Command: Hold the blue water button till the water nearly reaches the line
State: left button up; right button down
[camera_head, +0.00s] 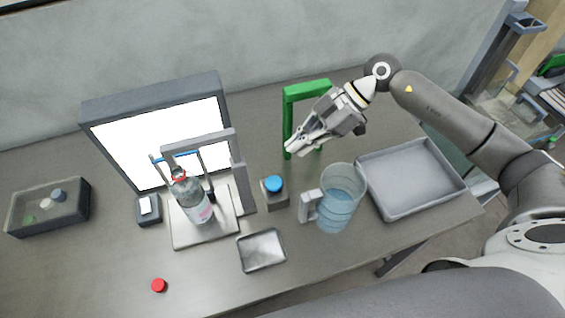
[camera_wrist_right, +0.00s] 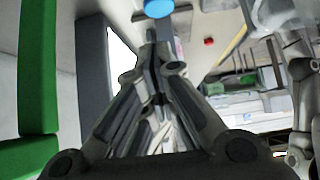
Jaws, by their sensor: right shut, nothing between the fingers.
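The blue button (camera_head: 273,184) sits on a small grey box at the middle of the table. It also shows in the right wrist view (camera_wrist_right: 158,8), just beyond my fingertips. My right gripper (camera_head: 292,149) is shut and empty, above and behind the button, apart from it. In the right wrist view my right gripper (camera_wrist_right: 152,42) has its fingertips together. A clear bottle (camera_head: 192,198) with a red ring at its neck stands upright on a pale base under a grey frame. Its water level and any line are too small to tell. My left gripper is not in view.
A jug with bluish water (camera_head: 340,200) stands right of the button. A grey tray (camera_head: 408,208) lies farther right, a small metal tray (camera_head: 262,266) in front. A green frame (camera_head: 288,125) rises behind my right gripper. A red cap (camera_head: 159,285) lies front left; a lit panel (camera_head: 135,140) stands behind.

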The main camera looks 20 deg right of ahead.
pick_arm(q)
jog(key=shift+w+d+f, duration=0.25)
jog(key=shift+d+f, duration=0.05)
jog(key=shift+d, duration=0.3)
pick_arm(e)
jog(key=shift+v, duration=1.05)
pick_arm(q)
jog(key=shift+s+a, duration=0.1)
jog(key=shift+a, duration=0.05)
pick_arm(e)
jog(key=shift+a+r, duration=0.15)
jog(key=shift+a, duration=0.05)
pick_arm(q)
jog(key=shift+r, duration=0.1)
pick_arm(e)
jog(key=shift+r, duration=0.15)
